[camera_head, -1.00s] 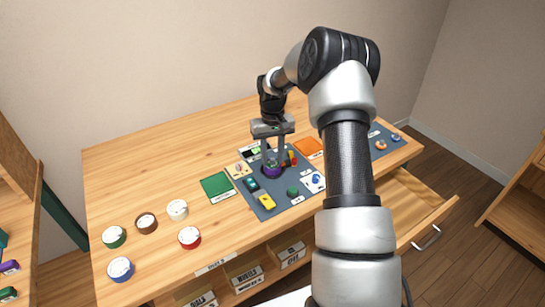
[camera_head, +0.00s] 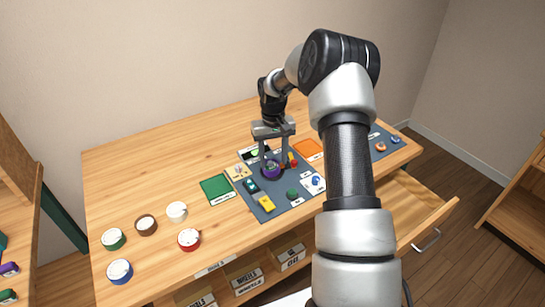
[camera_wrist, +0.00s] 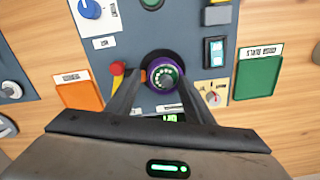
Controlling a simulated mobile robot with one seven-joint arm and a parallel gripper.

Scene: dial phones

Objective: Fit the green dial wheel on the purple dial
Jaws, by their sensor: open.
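The purple dial (camera_wrist: 179,72) stands on a dark grey panel, and its purple rim also shows in the head view (camera_head: 271,172). A green wheel (camera_wrist: 163,76) with a ring of pale dots lies in the middle of the purple rim in the wrist view. It looks roughly centred there; I cannot tell whether it is fully seated. My gripper (camera_wrist: 161,83) is open, with one finger on each side of the dial. In the head view my gripper (camera_head: 273,160) points down over the dial, and its fingers partly hide it.
The grey panel (camera_head: 250,203) carries a yellow block, a green knob, a blue knob and a red lever close by. A green pad (camera_head: 216,189) and an orange pad (camera_head: 308,148) flank it. Several round coloured dials, including a red one (camera_head: 189,239), stand at left. A drawer (camera_head: 425,205) is open at right.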

